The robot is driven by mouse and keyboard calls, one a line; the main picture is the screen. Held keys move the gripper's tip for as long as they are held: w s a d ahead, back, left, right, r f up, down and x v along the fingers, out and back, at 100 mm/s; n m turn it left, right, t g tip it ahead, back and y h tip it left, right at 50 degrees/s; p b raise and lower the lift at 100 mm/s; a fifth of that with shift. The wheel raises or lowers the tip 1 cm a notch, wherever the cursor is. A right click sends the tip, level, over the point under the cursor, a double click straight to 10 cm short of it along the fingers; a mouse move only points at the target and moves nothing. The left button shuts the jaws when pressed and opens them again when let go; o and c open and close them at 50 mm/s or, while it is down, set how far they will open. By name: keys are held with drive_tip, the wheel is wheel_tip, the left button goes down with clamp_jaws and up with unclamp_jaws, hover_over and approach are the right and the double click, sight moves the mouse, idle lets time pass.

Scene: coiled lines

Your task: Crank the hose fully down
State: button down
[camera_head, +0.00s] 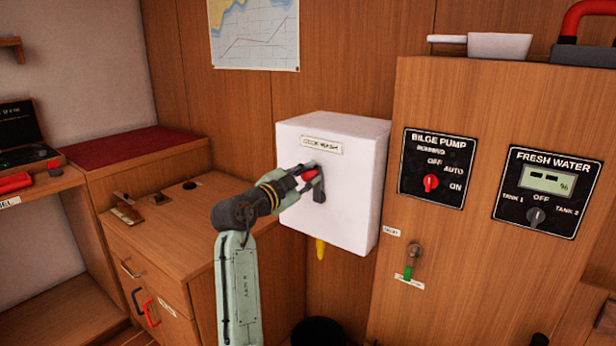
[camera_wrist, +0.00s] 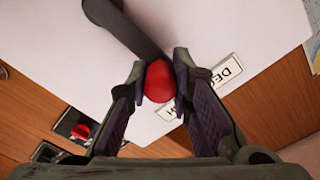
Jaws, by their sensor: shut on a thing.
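The white hose box labelled "DECK WASH" (camera_head: 345,220) is mounted on the wooden wall. Its dark crank arm (camera_head: 319,191) carries a red knob (camera_wrist: 160,82). My gripper (camera_head: 308,177) is shut on the red knob, with one finger on each side of it in the wrist view. In the head view the gripper hides part of the knob, which sits above and left of the crank arm's lower end. A short yellow hose end (camera_head: 320,249) hangs below the box.
A wooden cabinet (camera_head: 160,235) with red and blue handles stands to the left. A panel with a bilge pump switch (camera_head: 431,182) and a fresh water switch (camera_head: 536,216) is at the right. A dark bucket (camera_head: 318,332) stands below the box.

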idle(0.5)
drive_tip(key=shift+w+a+f+n, duration=0.1)
drive_tip(key=shift+w+a+n, duration=0.2)
drive_tip(key=shift+n, duration=0.3)
drive_tip(key=shift+w+a+n, duration=0.15)
drive_tip(key=shift+a+n, duration=0.2)
drive_tip(key=shift+n, duration=0.25)
drive_tip(key=w+a+f+n, duration=0.1)
drive_tip(key=n, duration=0.2)
drive_tip(key=w+a+f+n, duration=0.1)
drive_tip(key=a+n, duration=0.1)
drive_tip(key=n, duration=0.1)
drive_tip(key=w+a+f+n+b, duration=0.1)
drive_tip(key=f+n, duration=0.1)
drive_tip(key=n, duration=0.2)
drive_tip(key=shift+a, duration=0.15)
drive_tip(key=shift+s+d+f+n+p, duration=0.1)
drive_tip(key=shift+f+n+p, duration=0.4)
drive_tip(key=shift+f+n, duration=1.25)
drive_tip(key=shift+w+d+f+n+p, duration=0.1)
drive_tip(key=shift+f+n+p, duration=0.6)
drive_tip(key=shift+n, duration=1.8)
drive_tip(key=shift+s+f+n+p, duration=0.1)
drive_tip(key=shift+f+n+p, duration=0.15)
drive_tip(key=shift+f+n, duration=1.65)
drive_tip(key=shift+r+n, duration=0.25)
